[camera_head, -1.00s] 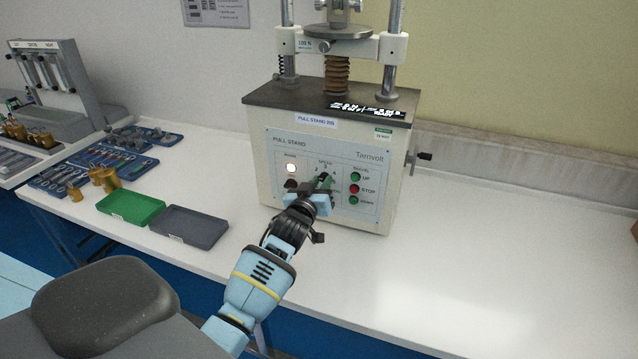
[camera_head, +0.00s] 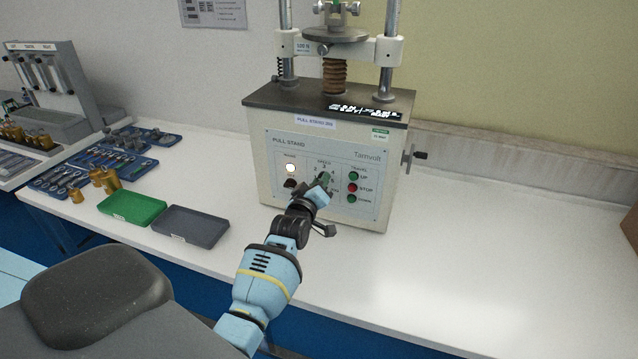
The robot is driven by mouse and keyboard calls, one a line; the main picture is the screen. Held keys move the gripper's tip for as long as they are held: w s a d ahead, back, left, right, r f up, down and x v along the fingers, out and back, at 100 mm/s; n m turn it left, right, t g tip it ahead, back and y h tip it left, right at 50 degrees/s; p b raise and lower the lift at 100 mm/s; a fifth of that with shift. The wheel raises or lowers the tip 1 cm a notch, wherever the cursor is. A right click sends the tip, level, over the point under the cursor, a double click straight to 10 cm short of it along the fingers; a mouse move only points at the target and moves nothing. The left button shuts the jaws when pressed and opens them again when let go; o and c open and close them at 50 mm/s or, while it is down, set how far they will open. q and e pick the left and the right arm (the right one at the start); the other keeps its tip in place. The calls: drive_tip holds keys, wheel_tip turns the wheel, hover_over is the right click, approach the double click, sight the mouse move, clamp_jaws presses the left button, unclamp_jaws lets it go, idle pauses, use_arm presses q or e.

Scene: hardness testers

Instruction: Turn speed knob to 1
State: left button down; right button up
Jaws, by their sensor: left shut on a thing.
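The pull stand (camera_head: 285,220) is a cream machine with a dark top, standing on the white bench. Its front panel (camera_head: 281,148) carries a lit white lamp, a dark knob below it, the speed scale and travel buttons. My left gripper (camera_head: 322,184) is at the speed dial in the middle of the panel. It is shut on the speed knob, which the fingers mostly hide. The digits 2 and 3 show above the gripper; the rest of the scale and the pointer cannot be read. My right gripper is not in view.
Green (camera_head: 131,221) and up (camera_head: 354,176), red stop (camera_head: 353,188) and down (camera_head: 352,199) buttons sit close right of the gripper. A green tray (camera_head: 140,198) and grey tray (camera_head: 190,236) lie left. A crank (camera_head: 420,156) sticks out right. The bench (camera_head: 500,250) is clear at right.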

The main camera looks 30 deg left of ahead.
use_arm(q)
drive_tip(key=c, duration=1.2)
unclamp_jaws()
drive_tip(key=v, duration=0.8)
drive_tip(key=shift+p, duration=0.3)
drive_tip(key=shift+w, duration=0.1)
